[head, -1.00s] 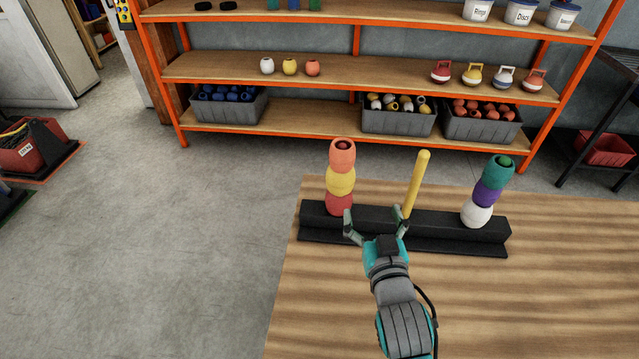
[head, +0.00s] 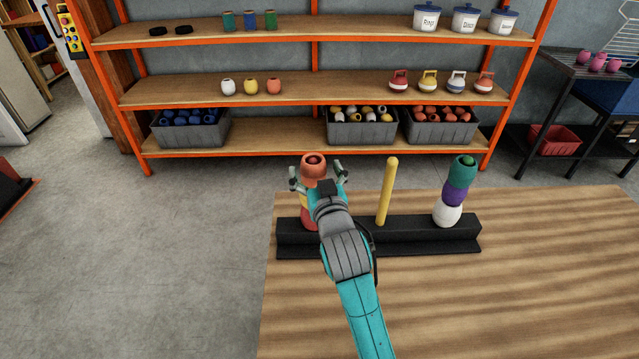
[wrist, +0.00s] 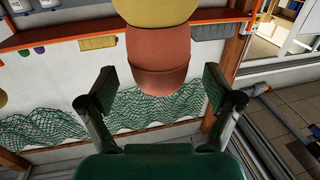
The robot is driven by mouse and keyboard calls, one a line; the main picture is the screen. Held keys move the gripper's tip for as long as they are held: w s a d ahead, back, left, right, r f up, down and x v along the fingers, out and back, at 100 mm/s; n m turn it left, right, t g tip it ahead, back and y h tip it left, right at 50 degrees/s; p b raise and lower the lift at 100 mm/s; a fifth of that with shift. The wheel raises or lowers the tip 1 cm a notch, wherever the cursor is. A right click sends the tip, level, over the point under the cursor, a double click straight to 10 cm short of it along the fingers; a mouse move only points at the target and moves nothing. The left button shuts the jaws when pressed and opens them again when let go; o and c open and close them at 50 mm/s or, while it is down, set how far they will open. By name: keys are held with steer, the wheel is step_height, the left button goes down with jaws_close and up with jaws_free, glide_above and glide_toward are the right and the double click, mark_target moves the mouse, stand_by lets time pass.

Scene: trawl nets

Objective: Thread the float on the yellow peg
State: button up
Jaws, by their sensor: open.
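The yellow peg (head: 387,192) stands upright and bare in the middle of the black rack (head: 405,232). At the rack's left, a stack has an orange float (head: 313,172) on top, with a yellow float (head: 304,201) and a red float (head: 309,222) below, both partly hidden by my arm. My gripper (head: 317,176) is open at the height of the orange float, one finger on each side. In the wrist view, the orange float (wrist: 157,62) shows between the open fingers (wrist: 158,90) with gaps on both sides; the yellow float (wrist: 157,9) adjoins it.
A right stack on the rack has a green float (head: 463,171), a purple float (head: 459,193) and a white float (head: 448,214). The wooden table (head: 520,290) is clear in front. Orange-framed shelves (head: 320,93) with floats and bins stand behind.

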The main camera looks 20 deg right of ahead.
steer(key=shift+w+d, duration=0.1)
steer(key=shift+w, duration=1.05)
steer(key=shift+c, duration=0.2)
steer(key=c, duration=1.3)
steer(key=shift+r, duration=4)
